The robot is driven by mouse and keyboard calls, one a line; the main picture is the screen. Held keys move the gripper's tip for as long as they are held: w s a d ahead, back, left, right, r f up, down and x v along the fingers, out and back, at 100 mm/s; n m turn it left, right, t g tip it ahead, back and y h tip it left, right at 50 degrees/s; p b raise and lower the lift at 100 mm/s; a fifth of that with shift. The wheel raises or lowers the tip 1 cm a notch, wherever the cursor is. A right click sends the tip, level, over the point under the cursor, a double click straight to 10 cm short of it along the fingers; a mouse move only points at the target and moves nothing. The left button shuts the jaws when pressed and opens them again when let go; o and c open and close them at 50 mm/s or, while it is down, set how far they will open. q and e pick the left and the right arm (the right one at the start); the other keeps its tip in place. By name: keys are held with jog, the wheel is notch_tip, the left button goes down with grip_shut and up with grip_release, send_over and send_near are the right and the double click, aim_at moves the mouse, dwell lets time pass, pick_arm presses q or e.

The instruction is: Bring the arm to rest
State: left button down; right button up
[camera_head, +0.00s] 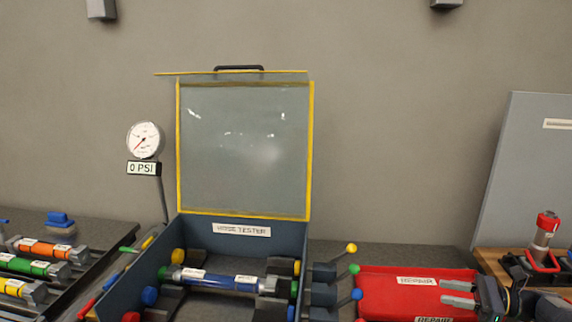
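My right gripper (443,292) comes in from the lower right, over the red tray (385,290). Its two grey fingers point left with a gap between them, and nothing shows in the gap. The rest of my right arm is cut off at the picture's lower right corner. My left gripper is not in view.
A hose tester box (241,240) stands in the middle with its yellow-edged clear lid (244,140) raised and a blue hose (228,281) inside. A gauge (145,140) reads 0 PSI. Coloured hoses lie in a rack (85,285) at left. A red-topped part (545,230) stands at right.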

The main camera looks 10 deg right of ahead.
jog(key=s+a+r+n+g+h, duration=0.2)
jog(key=a+r+n, duration=0.1)
jog(key=a, duration=0.5)
jog(key=s+a+r+n+g+h, duration=0.2)
jog(key=s+a+r+n, duration=0.15)
jog(key=a, duration=0.35)
jog(key=s+a+r+n+g+h, duration=0.2)
jog(key=a+r+n, duration=0.15)
jog(key=a, duration=0.45)
jog(key=s+a+f+n+t+h, duration=0.1)
jog(key=s+a+f+n+h, duration=0.1)
jog(key=s+n, duration=0.4)
jog(key=s+a+f+n+t+h, duration=0.1)
jog(key=s+a+f+n+h, duration=0.2)
jog(key=s, duration=0.7)
notch_tip(320, 180, down, 2)
jog(key=a+n, duration=0.2)
jog(key=shift+s+a+n+t, duration=0.15)
jog(key=shift+a+n+t, duration=0.15)
jog(key=shift+n, duration=0.1)
